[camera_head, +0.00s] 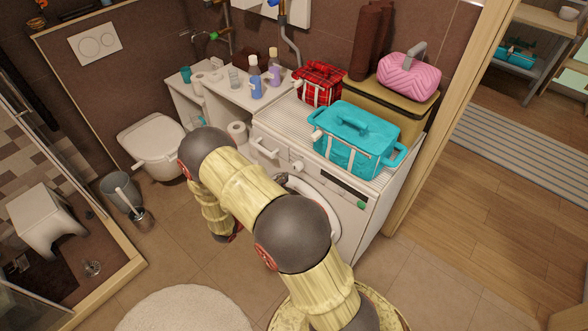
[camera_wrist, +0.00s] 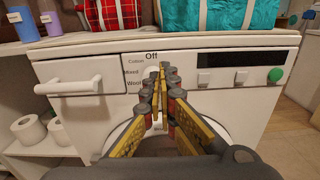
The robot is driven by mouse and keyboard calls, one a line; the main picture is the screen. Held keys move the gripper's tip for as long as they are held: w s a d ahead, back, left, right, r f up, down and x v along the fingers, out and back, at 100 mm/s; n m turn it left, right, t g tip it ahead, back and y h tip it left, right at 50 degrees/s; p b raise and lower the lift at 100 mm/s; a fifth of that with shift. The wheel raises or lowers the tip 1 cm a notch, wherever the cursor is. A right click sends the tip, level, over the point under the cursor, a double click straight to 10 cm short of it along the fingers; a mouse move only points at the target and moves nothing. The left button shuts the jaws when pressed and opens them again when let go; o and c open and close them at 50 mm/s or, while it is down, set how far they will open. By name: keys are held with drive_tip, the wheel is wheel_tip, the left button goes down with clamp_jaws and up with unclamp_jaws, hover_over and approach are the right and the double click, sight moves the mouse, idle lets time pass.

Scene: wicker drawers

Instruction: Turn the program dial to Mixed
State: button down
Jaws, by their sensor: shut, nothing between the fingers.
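The washing machine (camera_wrist: 85,112) fills the middle of the wrist view, and its white front also shows in the head view (camera_head: 268,162). The program dial (camera_head: 297,166) is a small white knob on its upper front. In the wrist view the dial (camera_wrist: 148,78) is mostly hidden behind my fingers. The labels Off, Cotton, Mixed and Wool show above and left of it; its pointer cannot be made out. My gripper (camera_wrist: 163,70) is shut and empty, its fingertips in front of the dial. Whether they touch it I cannot tell.
A drawer handle (camera_wrist: 68,86) is left of the dial; a dark display (camera_wrist: 232,58) and a green button (camera_wrist: 275,75) are right. A turquoise basket (camera_head: 350,145) and a red plaid basket (camera_head: 318,84) stand on top. A toilet (camera_head: 155,143) is at left.

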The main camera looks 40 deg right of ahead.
sight(294, 170)
drive_tip(key=d, duration=0.6)
drive_tip(key=shift+w+d+f, duration=0.2)
drive_tip(key=shift+w+d, duration=0.1)
drive_tip(key=shift+r, duration=0.1)
drive_tip(key=shift+w+d, duration=0.1)
drive_tip(key=shift+d, duration=0.05)
drive_tip(key=shift+f+b, duration=0.4)
idle(0.5)
